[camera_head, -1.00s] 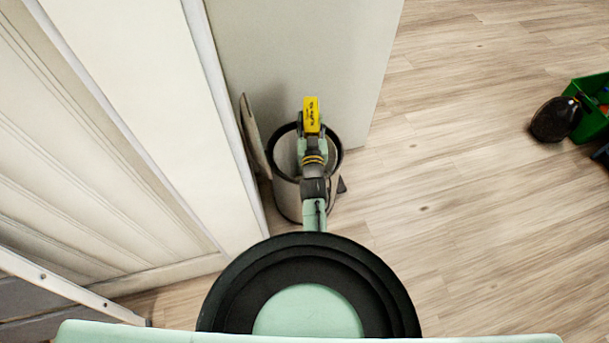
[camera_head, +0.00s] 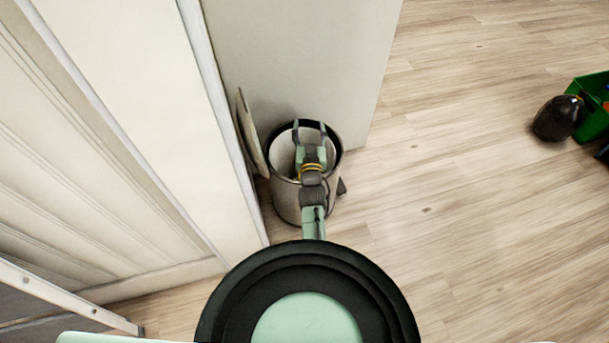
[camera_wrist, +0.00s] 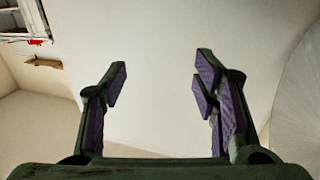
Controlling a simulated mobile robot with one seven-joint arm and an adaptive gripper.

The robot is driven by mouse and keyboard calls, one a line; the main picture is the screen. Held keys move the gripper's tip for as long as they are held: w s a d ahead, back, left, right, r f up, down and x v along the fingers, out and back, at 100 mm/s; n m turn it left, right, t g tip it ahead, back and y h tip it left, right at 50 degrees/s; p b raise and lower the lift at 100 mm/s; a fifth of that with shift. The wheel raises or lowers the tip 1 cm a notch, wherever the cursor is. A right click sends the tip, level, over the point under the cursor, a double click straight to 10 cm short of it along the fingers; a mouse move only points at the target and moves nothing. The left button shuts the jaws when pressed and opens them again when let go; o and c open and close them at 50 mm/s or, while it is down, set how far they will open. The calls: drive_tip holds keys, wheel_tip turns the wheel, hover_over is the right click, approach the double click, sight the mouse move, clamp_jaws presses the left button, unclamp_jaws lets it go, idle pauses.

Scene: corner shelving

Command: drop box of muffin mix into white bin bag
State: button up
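My gripper (camera_head: 310,130) is over the round bin in the head view, its two fingers spread apart with nothing between them. The wrist view also shows my gripper (camera_wrist: 160,80) open and empty, with purple pads facing each other. The bin (camera_head: 290,202) is a grey cylinder with a dark rim and a pale inside, standing on the floor against the wall. Its lid (camera_head: 251,133) is tipped up at the left. The yellow muffin mix box is not visible in either current view. My arm hides part of the bin's inside.
A white panelled door or cabinet front (camera_head: 95,130) is close on the left. A pale wall panel (camera_head: 300,60) stands behind the bin. A green crate (camera_head: 594,122) and a dark rounded object (camera_head: 558,118) are at the far right. The wooden floor between is clear.

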drive_tip(key=shift+o, duration=0.6)
drive_tip(key=shift+f, duration=0.15)
wheel_tip(320, 180, up, 10)
idle(0.5)
